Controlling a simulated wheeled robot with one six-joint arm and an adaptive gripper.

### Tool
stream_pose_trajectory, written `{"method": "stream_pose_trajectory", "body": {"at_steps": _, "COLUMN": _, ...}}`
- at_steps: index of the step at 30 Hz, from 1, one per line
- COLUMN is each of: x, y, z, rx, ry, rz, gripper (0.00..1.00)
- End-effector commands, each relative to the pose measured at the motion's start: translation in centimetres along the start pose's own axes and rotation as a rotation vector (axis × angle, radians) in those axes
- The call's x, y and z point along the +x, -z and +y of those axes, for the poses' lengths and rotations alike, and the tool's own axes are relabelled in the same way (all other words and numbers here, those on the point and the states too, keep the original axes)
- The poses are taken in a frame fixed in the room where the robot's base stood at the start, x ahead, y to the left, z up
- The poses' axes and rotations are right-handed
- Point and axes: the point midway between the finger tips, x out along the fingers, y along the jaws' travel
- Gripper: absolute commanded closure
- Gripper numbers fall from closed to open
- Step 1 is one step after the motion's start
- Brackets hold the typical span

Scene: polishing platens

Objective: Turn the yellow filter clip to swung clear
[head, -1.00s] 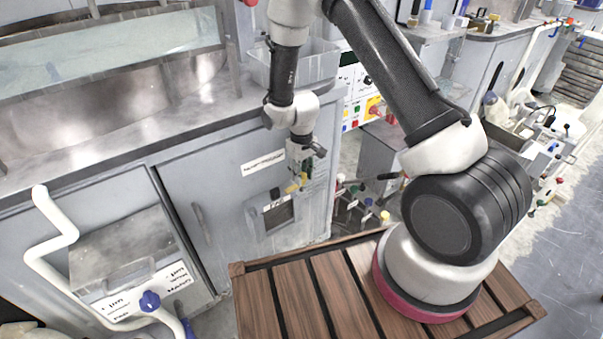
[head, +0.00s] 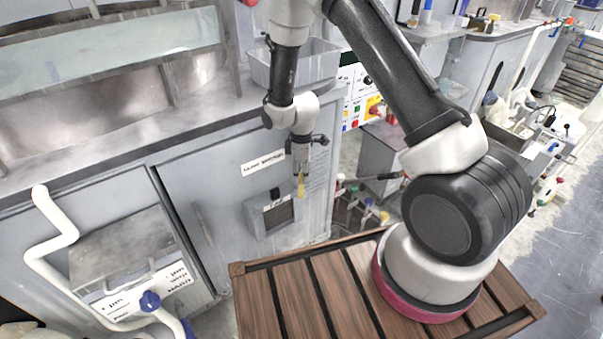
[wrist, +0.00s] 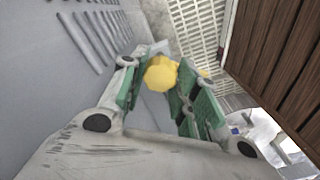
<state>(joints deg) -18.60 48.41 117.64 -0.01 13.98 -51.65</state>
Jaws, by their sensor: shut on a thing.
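The yellow filter clip (head: 301,188) shows in the head view as a narrow yellow strip just below my gripper (head: 300,173), in front of the grey cabinet's face. It is right of and slightly above a small framed window. In the wrist view the clip is a faceted yellow piece (wrist: 160,73) between the green pads of my gripper (wrist: 162,86), which is shut on it. A smaller yellow bit shows behind the right finger. The fingers partly hide the clip, so its exact angle and its mount cannot be told.
The framed window (head: 278,215) with a black knob (head: 275,193) sits on the cabinet (head: 225,195). A slatted wooden platform (head: 300,290) lies below. Several coloured valve knobs (head: 368,203) stand close to the right.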

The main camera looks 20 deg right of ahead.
Motion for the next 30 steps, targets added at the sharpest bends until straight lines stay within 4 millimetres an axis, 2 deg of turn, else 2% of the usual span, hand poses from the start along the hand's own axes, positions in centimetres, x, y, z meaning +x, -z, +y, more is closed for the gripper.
{"method": "stream_pose_trajectory", "body": {"at_steps": 15, "x": -0.07, "y": 0.12, "z": 0.07, "rx": -0.454, "ry": -0.003, "rz": 0.002, "gripper": 0.93}}
{"method": "stream_pose_trajectory", "body": {"at_steps": 22, "x": -0.07, "y": 0.12, "z": 0.07, "rx": -0.587, "ry": -0.004, "rz": 0.001, "gripper": 0.93}}
{"method": "stream_pose_trajectory", "body": {"at_steps": 30, "x": -0.07, "y": 0.12, "z": 0.07, "rx": -0.662, "ry": -0.004, "rz": 0.001, "gripper": 0.93}}
